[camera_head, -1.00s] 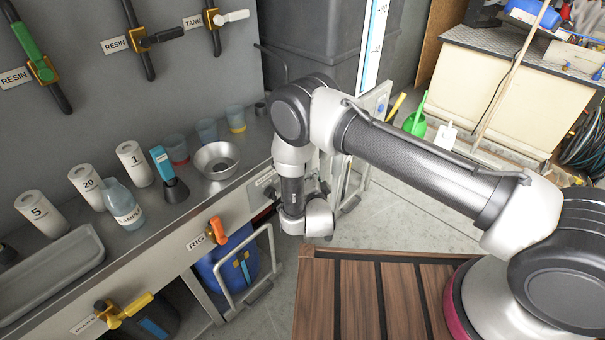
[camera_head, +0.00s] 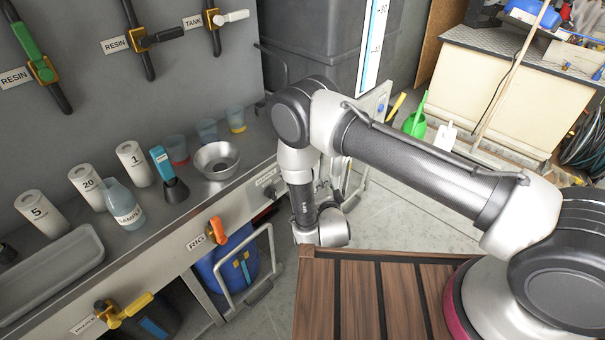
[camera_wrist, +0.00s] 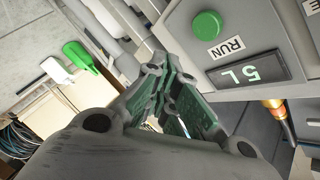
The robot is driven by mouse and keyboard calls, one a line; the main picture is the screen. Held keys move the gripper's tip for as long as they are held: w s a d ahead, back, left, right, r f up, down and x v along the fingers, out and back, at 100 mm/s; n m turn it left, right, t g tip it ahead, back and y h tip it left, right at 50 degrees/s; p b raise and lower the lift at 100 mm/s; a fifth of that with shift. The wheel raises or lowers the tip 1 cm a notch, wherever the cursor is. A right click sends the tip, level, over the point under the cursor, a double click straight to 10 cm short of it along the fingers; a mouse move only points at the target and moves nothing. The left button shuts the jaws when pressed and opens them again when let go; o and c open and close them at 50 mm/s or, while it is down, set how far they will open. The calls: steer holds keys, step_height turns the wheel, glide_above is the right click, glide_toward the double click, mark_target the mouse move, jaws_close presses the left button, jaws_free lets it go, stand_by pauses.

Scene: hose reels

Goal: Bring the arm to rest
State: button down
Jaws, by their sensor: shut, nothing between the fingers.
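My arm (camera_head: 420,170) reaches from the right across the picture in the head view, then bends down at the elbow to the wrist (camera_head: 325,228) in front of the bench. The gripper's fingers are hidden there. In the wrist view my gripper (camera_wrist: 160,75) is shut and empty, its green-padded fingers close together. Beyond them is a grey panel with a green RUN button (camera_wrist: 207,25) and a display reading 5 L (camera_wrist: 250,72). The fingers look apart from the button; I cannot tell their distance from the panel.
A steel bench (camera_head: 150,250) on the left holds numbered canisters, a sample bottle (camera_head: 124,205), a metal bowl (camera_head: 216,160) and several cups. An orange-handled RIG valve (camera_head: 216,230) is on its front. Grey floor shows on the right.

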stand_by(0.4)
steer(key=s+d+f+n+g, duration=0.2)
steer(key=s+f+n+g, duration=0.3)
steer(key=f, duration=0.6)
steer(key=s+r+n+g+h, duration=0.1)
steer(key=s+r+n+g, duration=0.2)
steer(key=s+g, duration=0.45)
steer(key=s+d+r+n+g, duration=0.2)
steer(key=d+r, duration=0.2)
steer(key=r, duration=0.7)
steer(key=s+d+r+n+g+h, duration=0.15)
steer(key=d+r, duration=0.25)
steer(key=r, duration=0.7)
steer(key=s+d+r+n+g, duration=0.15)
steer(key=d+r, duration=0.35)
steer(key=r, duration=0.6)
steer(key=s+d+r+m+t, duration=0.1)
steer(key=s+d+r+t, duration=0.2)
steer(key=s+d+r, duration=0.3)
steer(key=s+d+r+m+t, duration=0.2)
steer(key=s+d+r, duration=0.4)
steer(key=d+r, duration=0.8)
step_height(320, 180, up, 5)
steer(key=shift+s+f+t, duration=0.15)
steer(key=shift+f+t, duration=0.05)
steer(key=shift+t, duration=0.65)
